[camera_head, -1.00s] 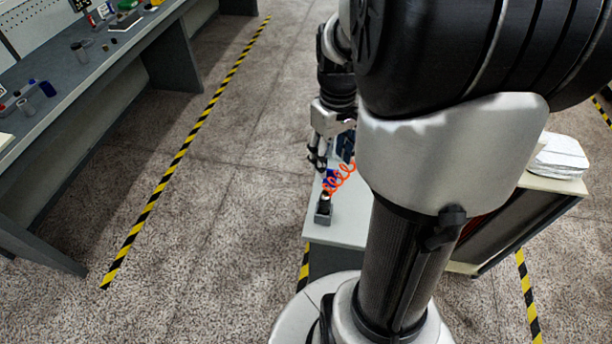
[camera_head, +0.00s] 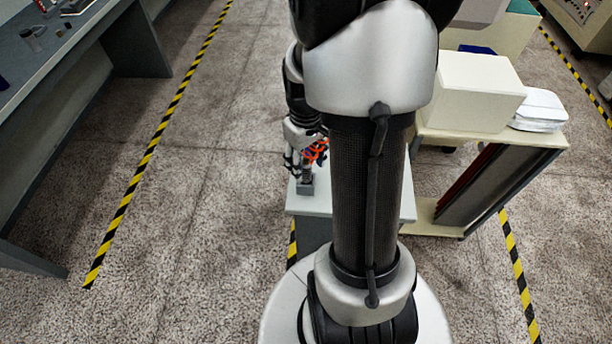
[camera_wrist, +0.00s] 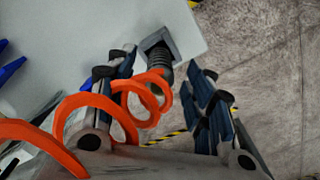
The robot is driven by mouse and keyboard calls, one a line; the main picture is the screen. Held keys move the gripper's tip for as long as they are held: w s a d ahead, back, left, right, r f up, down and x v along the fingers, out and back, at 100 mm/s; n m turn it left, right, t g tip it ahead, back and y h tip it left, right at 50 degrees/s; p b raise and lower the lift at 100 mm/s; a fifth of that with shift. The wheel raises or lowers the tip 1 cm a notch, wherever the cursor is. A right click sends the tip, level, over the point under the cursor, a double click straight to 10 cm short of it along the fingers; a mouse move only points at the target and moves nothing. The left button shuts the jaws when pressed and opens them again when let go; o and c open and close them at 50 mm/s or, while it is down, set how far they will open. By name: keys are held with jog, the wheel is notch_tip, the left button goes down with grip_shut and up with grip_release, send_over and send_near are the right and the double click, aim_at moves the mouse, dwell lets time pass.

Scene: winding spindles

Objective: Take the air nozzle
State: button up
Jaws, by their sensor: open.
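The air nozzle (camera_wrist: 164,72) is a dark ribbed piece, standing in a small grey holder (camera_wrist: 155,42) near the corner of a light table. In the head view the holder (camera_head: 305,188) stands at the table's near left edge. An orange coiled hose (camera_wrist: 104,104) runs from the nozzle toward the lower left of the wrist view. My gripper (camera_wrist: 162,70) is open, with its fingers on either side of the nozzle and a visible gap on the right. In the head view my gripper (camera_head: 298,165) is just above the holder; whether it touches the nozzle cannot be told.
The light table (camera_head: 300,205) is partly hidden by my arm. Blue objects (camera_wrist: 10,68) lie on it at the wrist view's left. A cream box (camera_head: 475,92) and a white stack (camera_head: 540,110) stand on a cabinet to the right. A long grey bench (camera_head: 75,60) is at left; floor between is clear.

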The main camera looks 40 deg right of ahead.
notch_tip(320, 180, down, 2)
jog(key=shift+r, duration=0.1)
jog(key=shift+c, duration=0.6)
grip_shut()
